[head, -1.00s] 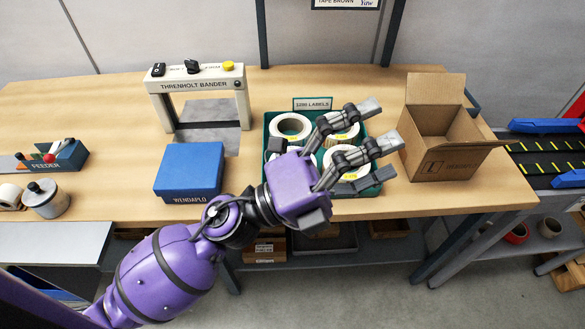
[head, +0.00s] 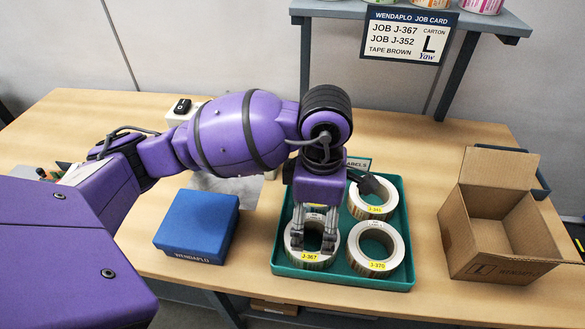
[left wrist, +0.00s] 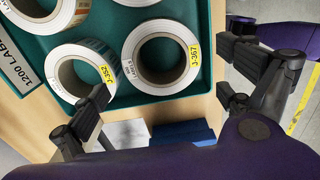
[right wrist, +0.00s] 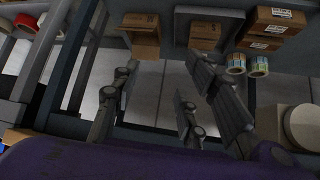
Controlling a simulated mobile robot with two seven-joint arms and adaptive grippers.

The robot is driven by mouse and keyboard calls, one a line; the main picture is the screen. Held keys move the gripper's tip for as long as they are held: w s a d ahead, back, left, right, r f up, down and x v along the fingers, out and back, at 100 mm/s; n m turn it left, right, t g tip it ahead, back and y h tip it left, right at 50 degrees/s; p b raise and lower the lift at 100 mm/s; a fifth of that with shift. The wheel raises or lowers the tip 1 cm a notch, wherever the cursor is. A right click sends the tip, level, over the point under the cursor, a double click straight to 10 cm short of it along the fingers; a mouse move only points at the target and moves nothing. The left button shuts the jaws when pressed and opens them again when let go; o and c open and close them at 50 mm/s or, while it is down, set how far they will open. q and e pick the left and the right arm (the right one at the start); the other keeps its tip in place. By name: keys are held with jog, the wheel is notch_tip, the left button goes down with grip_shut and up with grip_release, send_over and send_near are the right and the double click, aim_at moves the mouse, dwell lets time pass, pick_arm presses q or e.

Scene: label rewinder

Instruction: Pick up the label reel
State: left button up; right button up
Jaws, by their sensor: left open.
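My left gripper (head: 314,235) is open, pointing down at the label reel tagged J-367 (head: 311,258) at the front left of the green tray (head: 345,279). In the head view its fingers overlap the reel; I cannot tell whether they touch it. In the left wrist view, reel J-367 (left wrist: 193,55) lies flat between and beyond the spread fingers (left wrist: 165,92). Reel J-352 (left wrist: 101,87) lies beside it; the arm hides it in the head view. Reel J-370 (head: 377,265) is front right, another reel (head: 372,212) behind it. My right gripper (right wrist: 160,90) is open and empty.
A blue box (head: 198,225) stands left of the tray, an open carton (head: 500,225) to the right. A job card (head: 408,33) listing J-367 and J-352 hangs from the shelf behind. Bare tabletop lies between tray and carton. The right wrist view shows lower shelves with cardboard boxes (right wrist: 270,30).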

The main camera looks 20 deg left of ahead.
pick_arm(q)
jog(key=f, duration=0.2)
jog(key=shift+s+f, duration=0.2)
jog(key=shift+f, duration=0.15)
notch_tip(320, 180, down, 4)
jog(key=shift+a+r, duration=0.1)
jog(key=shift+a, duration=0.05)
jog(key=shift+w+f, duration=0.1)
jog(key=shift+f, duration=0.35)
jog(key=c, duration=0.8)
jog(key=shift+c, duration=1.3)
pick_arm(e)
jog(key=shift+s+f, duration=0.2)
jog(key=shift+s, duration=0.9)
